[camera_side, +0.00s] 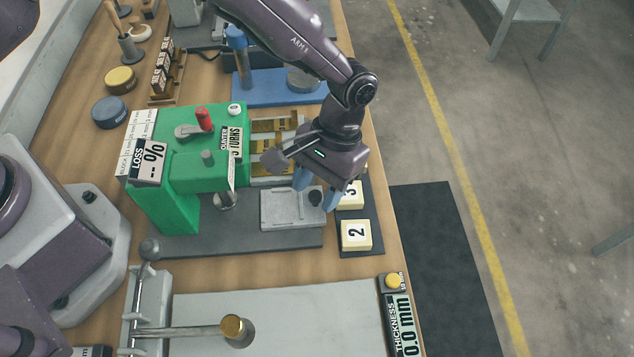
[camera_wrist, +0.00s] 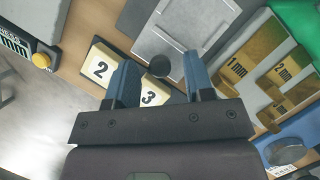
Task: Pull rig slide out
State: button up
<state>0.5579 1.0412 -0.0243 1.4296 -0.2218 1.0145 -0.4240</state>
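The green rig (camera_side: 188,165) stands on a dark base plate at the left middle of the side view. Its slide (camera_side: 285,208) is a light grey plate with a shallow recess, lying in front of the green body; it also shows in the wrist view (camera_wrist: 185,28). A dark round knob (camera_wrist: 159,66) sits at the slide's outer end, also visible in the side view (camera_side: 316,197). My gripper (camera_side: 317,190) is open with blue fingers pointing down around the knob. In the wrist view the knob lies between the fingers (camera_wrist: 160,76), with gaps on both sides. Finger contact is not visible.
Number tiles 2 (camera_side: 355,234) and 3 (camera_side: 350,194) lie close to my fingers near the table's right edge. A gold-stepped gauge block tray (camera_wrist: 262,70) is beside the slide. A blue stand (camera_side: 270,90) is behind. A grey plate with a thickness display (camera_side: 401,325) is in front.

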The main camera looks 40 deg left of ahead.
jog(key=v, duration=1.3)
jog(key=shift+f, duration=0.1)
jog(key=s+a+r+t, duration=0.5)
jog(key=s+a+r, duration=0.4)
jog(key=a, duration=0.4)
jog(key=s+a+r+t, duration=0.5)
jog(key=s+a+r, duration=0.5)
jog(key=a, duration=0.3)
